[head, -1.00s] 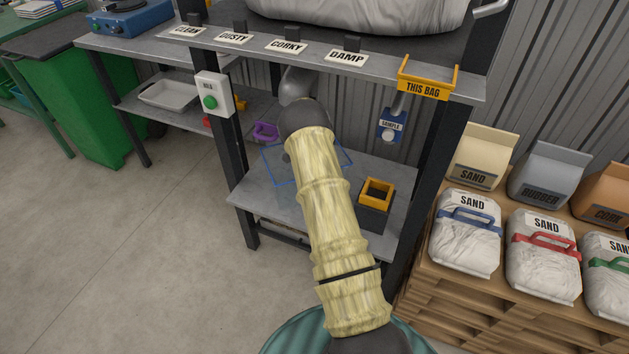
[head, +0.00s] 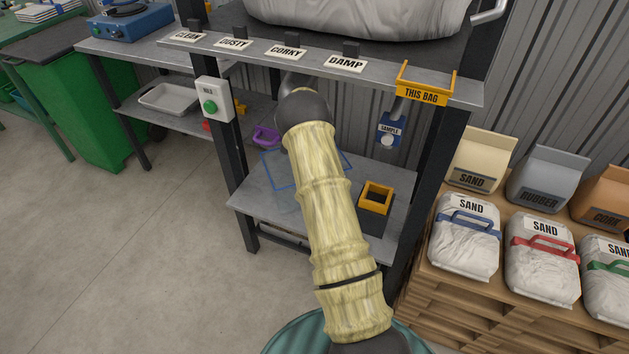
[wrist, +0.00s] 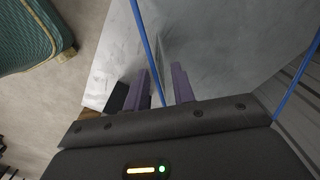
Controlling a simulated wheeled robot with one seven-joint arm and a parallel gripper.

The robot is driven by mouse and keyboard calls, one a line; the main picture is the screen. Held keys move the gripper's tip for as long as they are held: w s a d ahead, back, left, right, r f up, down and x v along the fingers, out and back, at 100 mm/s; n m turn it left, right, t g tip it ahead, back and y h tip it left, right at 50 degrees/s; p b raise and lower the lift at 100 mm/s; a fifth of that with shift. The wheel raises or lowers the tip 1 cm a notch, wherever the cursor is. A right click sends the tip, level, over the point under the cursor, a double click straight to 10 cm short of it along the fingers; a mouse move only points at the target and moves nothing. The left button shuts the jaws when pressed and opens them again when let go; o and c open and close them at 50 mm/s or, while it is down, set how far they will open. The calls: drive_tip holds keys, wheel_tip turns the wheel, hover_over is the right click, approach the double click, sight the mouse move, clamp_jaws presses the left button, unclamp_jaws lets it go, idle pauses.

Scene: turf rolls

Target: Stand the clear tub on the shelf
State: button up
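The clear tub (head: 276,182) shows mostly as a thin blue rim with see-through walls, at the lower metal shelf (head: 252,202) under the bench. My arm hides part of it, and I cannot tell whether its base touches the shelf. In the wrist view, two blue rim edges of the tub (wrist: 147,45) cross the picture above grey metal. My gripper (wrist: 163,68) has two purple fingers standing apart. One blue rim edge runs down between them, with visible gaps. In the head view my arm hides the gripper.
A yellow square frame on a dark block (head: 376,198) stands on the shelf's right. Dark posts (head: 222,145) flank the shelf. A green button box (head: 212,100) is on the left post. Sand bags (head: 465,245) sit on pallets at right. The floor at left is clear.

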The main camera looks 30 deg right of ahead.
wheel_tip(320, 180, up, 2)
drive_tip(key=shift+r, duration=0.15)
idle(0.6)
